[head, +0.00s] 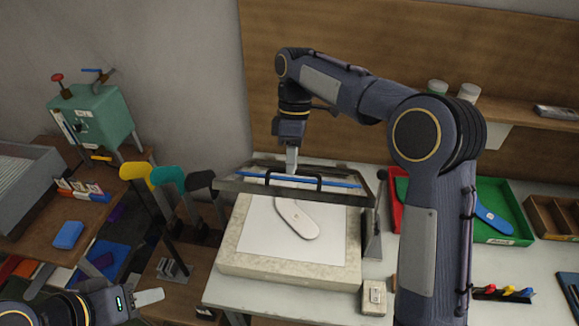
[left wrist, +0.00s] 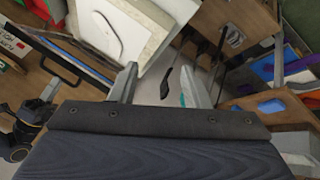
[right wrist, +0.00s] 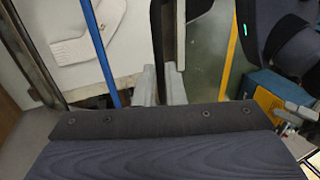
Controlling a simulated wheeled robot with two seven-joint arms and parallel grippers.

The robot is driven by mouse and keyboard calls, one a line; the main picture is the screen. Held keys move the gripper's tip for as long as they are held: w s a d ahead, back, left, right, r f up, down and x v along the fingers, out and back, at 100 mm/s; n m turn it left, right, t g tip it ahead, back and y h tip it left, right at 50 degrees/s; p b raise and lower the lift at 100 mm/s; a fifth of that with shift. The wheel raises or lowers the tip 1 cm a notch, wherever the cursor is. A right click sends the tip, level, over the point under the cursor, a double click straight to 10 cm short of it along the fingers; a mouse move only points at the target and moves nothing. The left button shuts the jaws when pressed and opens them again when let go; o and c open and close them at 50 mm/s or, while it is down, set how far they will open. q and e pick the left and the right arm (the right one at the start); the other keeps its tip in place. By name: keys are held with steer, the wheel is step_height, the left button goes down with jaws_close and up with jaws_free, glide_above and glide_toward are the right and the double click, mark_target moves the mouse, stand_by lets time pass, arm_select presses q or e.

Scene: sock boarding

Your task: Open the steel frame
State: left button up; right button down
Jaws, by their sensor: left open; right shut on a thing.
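The steel frame (head: 345,193) is tilted up above the far side of a pale block (head: 290,275). It has a black handle (head: 293,176) and a blue strip along its bar. A white sheet with a pale sock-shaped piece (head: 297,218) lies on the block. My right gripper (head: 291,172) is shut on the black handle, which passes between its fingers (right wrist: 162,88) in the right wrist view. My left gripper (head: 150,297) is open and empty, low at the left, away from the frame. Its spread fingers (left wrist: 158,88) show in the left wrist view.
Yellow, teal and black leg-shaped forms (head: 168,178) stand left of the block. A green tray (head: 500,230) with a blue sole shape is at right, partly behind my right arm. A small box (head: 374,298) sits by the block's front right corner. A green machine (head: 98,120) stands far left.

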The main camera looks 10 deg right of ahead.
arm_select(q)
steer(key=shift+w+d+f+g, duration=0.2)
steer(key=shift+d+f+g, duration=0.2)
steer(key=shift+g, duration=0.1)
steer(key=c, duration=0.5)
steer(key=w+d+f+n+g+h, duration=0.1)
steer(key=g, duration=0.1)
steer(key=w+d+n+g+h, duration=0.1)
steer(key=d+n+g, duration=0.1)
steer(key=w+d+f+n+g+h, duration=0.1)
steer(key=d+g+h, duration=0.1)
steer(key=shift+d+f, duration=0.15)
steer(key=shift+f, duration=0.15)
jaws_close()
steer(key=w+d+f+n+t+h, duration=0.3)
steer(key=w+d+f+n+h, duration=0.35)
steer(key=n, duration=0.55)
steer(key=w+d+f+n+t+h, duration=0.35)
steer(key=w+f+n+h, duration=0.35)
steer(key=n+h, duration=0.35)
steer(key=w+a+r+x, duration=0.1)
steer(key=x, duration=1.2)
steer(key=shift+n, duration=0.45)
